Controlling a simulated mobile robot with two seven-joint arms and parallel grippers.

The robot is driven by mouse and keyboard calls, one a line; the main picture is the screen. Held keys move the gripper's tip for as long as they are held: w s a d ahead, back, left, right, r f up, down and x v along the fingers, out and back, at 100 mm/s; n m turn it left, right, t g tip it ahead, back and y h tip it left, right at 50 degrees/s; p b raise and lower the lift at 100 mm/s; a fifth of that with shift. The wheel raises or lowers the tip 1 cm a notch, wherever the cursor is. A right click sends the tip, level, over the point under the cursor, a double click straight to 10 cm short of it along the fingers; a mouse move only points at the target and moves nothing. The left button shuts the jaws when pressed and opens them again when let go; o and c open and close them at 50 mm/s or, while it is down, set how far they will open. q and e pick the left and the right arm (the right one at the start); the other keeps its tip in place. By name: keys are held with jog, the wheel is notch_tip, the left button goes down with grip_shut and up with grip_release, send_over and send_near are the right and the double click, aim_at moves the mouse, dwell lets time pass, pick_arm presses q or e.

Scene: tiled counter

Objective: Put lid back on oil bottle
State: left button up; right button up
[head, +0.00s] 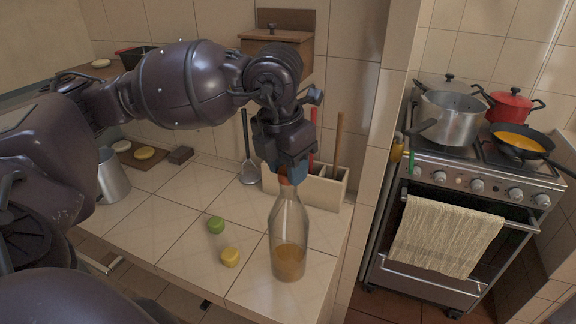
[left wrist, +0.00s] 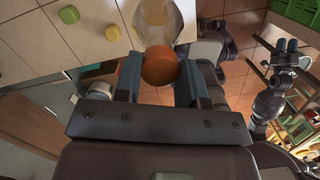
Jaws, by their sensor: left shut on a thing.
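A clear glass oil bottle (head: 289,232) stands upright on the tiled counter, with amber oil in its lower part. My left gripper (head: 288,170) points down over its neck. It is shut on the orange-brown lid (left wrist: 160,66), which sits between the two blue-grey fingers (left wrist: 158,82). In the head view the lid (head: 285,181) shows at the very top of the neck, partly hidden by the fingers. I cannot tell whether it is seated on the mouth. The bottle body (left wrist: 155,14) shows beyond the lid in the left wrist view.
A green piece (head: 216,225) and a yellow piece (head: 230,257) lie left of the bottle. A utensil holder (head: 325,190) stands close behind it. A metal canister (head: 113,176) is at the left. The stove with pots (head: 452,117) is at the right, past a tiled wall edge.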

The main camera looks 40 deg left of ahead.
pick_arm(q)
jog(key=shift+f+b, duration=0.2)
jog(key=shift+b, duration=0.2)
dwell(1.5)
dwell(0.4)
jog(key=o, duration=1.4)
jog(key=shift+r+p, duration=1.7)
jog(key=shift+r, duration=1.85)
grip_shut()
